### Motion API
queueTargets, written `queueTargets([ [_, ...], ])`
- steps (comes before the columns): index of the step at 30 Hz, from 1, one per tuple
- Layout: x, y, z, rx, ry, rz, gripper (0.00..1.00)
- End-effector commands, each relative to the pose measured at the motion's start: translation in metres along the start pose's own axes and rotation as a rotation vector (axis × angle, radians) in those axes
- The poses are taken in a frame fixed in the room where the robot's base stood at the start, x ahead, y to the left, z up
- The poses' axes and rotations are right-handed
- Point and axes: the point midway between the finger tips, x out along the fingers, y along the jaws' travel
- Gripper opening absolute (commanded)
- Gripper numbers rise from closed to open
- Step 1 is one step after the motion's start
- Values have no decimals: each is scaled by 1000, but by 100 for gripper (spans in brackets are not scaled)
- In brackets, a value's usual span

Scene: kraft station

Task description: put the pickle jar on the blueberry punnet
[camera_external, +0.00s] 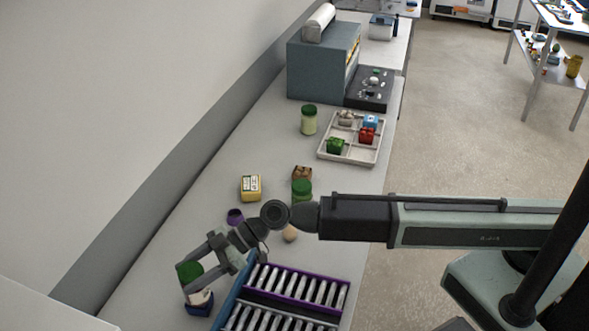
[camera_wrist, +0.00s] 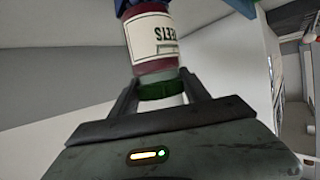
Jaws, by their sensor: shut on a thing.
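My gripper (camera_external: 189,274) is shut on a jar with a green lid (camera_external: 189,270). In the wrist view the jar (camera_wrist: 152,42) has dark red contents, and its white label appears to read "BEETS" upside down. Its lid (camera_wrist: 162,90) is between my fingers. A dark blue thing (camera_external: 198,309) shows just below the jar, perhaps the blueberry punnet; I cannot tell whether they touch. Blue also shows beyond the jar in the wrist view (camera_wrist: 243,6). A pale green jar with a dark green lid (camera_external: 309,121) stands further back, and another green jar (camera_external: 302,190) stands mid-table.
A blue and purple rack of silvery tubes (camera_external: 290,283) is right of my gripper. A yellow box (camera_external: 250,188), a purple item (camera_external: 235,217) and a round tan item (camera_external: 290,233) stand nearby. A divided tray (camera_external: 352,152) is further back.

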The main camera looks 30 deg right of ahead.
Motion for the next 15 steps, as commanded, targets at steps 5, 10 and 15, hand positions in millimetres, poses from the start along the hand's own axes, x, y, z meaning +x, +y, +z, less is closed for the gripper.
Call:
queueTargets([
  [5,1,0,2,0,0,0,76],
  [10,1,0,2,0,0,0,76],
  [15,0,0,-1,0,0,0,76],
])
